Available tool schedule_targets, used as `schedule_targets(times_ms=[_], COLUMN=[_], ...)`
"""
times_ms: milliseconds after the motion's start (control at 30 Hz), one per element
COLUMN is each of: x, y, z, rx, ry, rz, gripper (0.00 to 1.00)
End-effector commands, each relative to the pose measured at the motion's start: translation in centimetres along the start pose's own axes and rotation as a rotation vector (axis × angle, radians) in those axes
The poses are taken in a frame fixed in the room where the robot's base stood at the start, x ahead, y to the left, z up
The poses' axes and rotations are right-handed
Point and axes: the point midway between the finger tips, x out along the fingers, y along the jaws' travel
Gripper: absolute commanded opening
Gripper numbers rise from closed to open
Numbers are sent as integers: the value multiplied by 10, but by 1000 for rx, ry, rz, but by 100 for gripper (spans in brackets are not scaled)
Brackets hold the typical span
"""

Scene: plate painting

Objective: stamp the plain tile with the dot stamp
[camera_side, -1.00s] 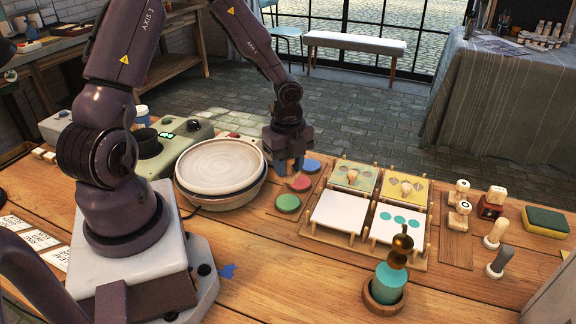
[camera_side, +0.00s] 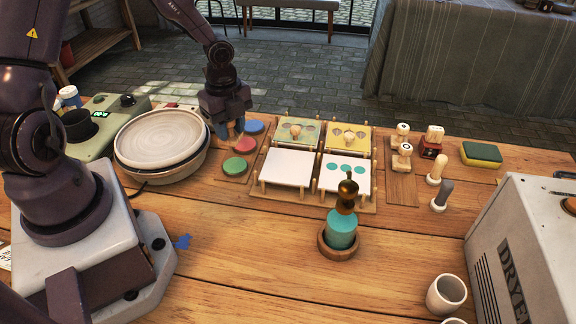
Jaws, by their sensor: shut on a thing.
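The plain tile (camera_side: 288,167) lies white and bare on the wooden tile board, front left. My gripper (camera_side: 229,138) points down beside the ink pads, at the left of the red pad (camera_side: 245,145) and the blue pad (camera_side: 254,127). It is shut on what seems to be a stamp, mostly hidden by the fingers. I cannot see the stamp's face, or whether it touches a pad. The green pad (camera_side: 234,166) is nearest the viewer. On the stamp rack (camera_side: 402,188) the front part is bare, with stamps (camera_side: 402,150) behind it.
A dotted tile (camera_side: 345,175) lies right of the plain one, with two knobbed, patterned plates behind. A teal bottle (camera_side: 342,229) stands in front of the board. A turntable (camera_side: 160,137) is left of the pads, a dryer (camera_side: 530,255) at the right. The front table is mostly clear.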

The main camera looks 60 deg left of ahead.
Motion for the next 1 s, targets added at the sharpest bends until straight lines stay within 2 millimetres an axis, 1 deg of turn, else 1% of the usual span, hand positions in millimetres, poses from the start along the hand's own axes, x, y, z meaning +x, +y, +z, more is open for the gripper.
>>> schedule_targets(times_ms=[100,167,267,400,500,633,700,767,867,1000], x=[0,0,1,-3,-9,-19,-23,-24,-18,-5], y=[0,-1,-8,-34,-54,-74,-80,-82,-80,-80], z=[0,-4,-22,-57,-82,-105,-104,-102,-101,-102], rx=[2,13,63,120,122,83,40,11,-2,-2], ry=[0,0,2,-1,-2,0,0,1,-1,0], rz=[0,0,-2,-19,-25,-24,-18,-11,1,1], gripper=[18,18,18,18,18,18,18,18,18,18])
